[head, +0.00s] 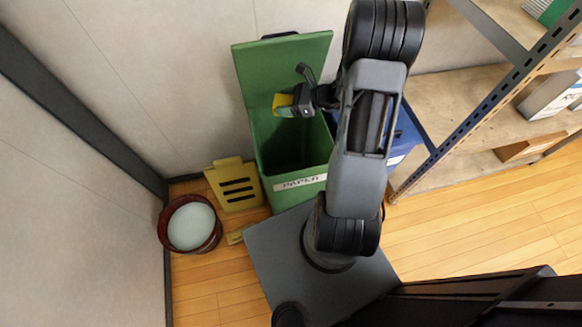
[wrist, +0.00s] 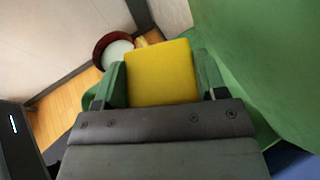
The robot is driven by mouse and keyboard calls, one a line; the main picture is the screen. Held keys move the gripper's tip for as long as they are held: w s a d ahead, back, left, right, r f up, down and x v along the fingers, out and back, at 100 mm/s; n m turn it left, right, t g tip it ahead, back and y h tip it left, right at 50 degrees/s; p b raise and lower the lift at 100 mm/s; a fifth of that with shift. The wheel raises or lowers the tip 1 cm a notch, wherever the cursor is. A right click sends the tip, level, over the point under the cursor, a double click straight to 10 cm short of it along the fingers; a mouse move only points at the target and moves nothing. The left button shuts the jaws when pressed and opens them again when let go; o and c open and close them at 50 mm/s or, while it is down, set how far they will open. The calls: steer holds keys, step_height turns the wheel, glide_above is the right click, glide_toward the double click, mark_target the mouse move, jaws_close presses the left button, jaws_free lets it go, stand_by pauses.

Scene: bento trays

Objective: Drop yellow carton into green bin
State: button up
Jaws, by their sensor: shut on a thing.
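The yellow carton (wrist: 162,72) is held between the two green fingertips of my gripper (wrist: 160,82) in the wrist view. In the head view the carton (head: 283,101) shows as a small yellow patch beside my gripper (head: 297,108). The green bin (head: 283,178) stands against the wall with its lid (head: 262,60) raised and a "PAPER" label on its front. My gripper and the carton are over the bin's opening, in front of the raised lid. Part of the bin's right side is hidden by my arm.
A blue bin (head: 407,135) stands right of the green bin, partly behind my arm. A yellow slotted panel (head: 235,185) and a dark red round tub (head: 163,225) with a pale inside stand on the left. Metal shelving (head: 480,115) is at the right.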

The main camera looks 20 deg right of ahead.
steer(key=s+d+f+b, duration=0.1)
steer(key=d+f+b, duration=0.2)
steer(key=f+b, duration=0.8)
steer(key=shift+b, duration=0.75)
steer(key=shift+r, duration=0.1)
steer(key=o, duration=1)
steer(key=p+v, duration=0.4)
steer(key=v, duration=1)
steer(key=shift+a+r+p, duration=0.2)
steer(key=shift+p, duration=0.1)
